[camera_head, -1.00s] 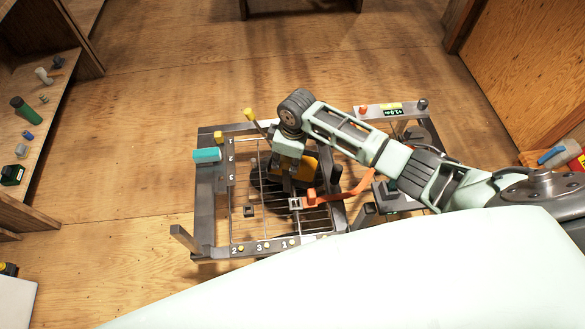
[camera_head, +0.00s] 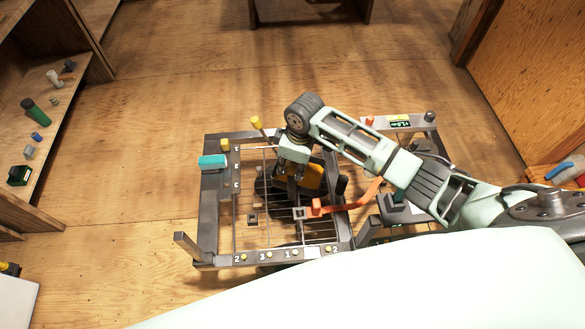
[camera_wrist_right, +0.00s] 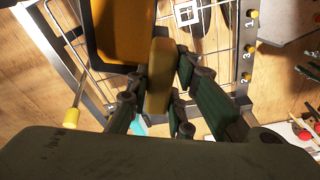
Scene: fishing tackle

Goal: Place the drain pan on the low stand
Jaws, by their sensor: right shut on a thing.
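My right gripper (camera_head: 292,176) reaches down over a grey metal frame with thin wire rods. In the right wrist view its fingers (camera_wrist_right: 164,75) are shut on a yellow grip. That grip lies beside a yellow-orange tray with a dark rim (camera_wrist_right: 122,30), which looks like the drain pan; it also shows in the head view (camera_head: 314,180), partly hidden by my gripper. I cannot tell whether the pan touches the rods. The metal frame (camera_head: 211,215) may be the low stand; nothing marks it clearly. My left gripper is out of view.
An orange strap (camera_head: 365,194) runs right from a small square fitting. A teal block (camera_head: 212,161) sits on the frame's left side, and a yellow-tipped lever (camera_head: 256,122) sticks up behind. A second metal frame (camera_head: 400,122) stands at right.

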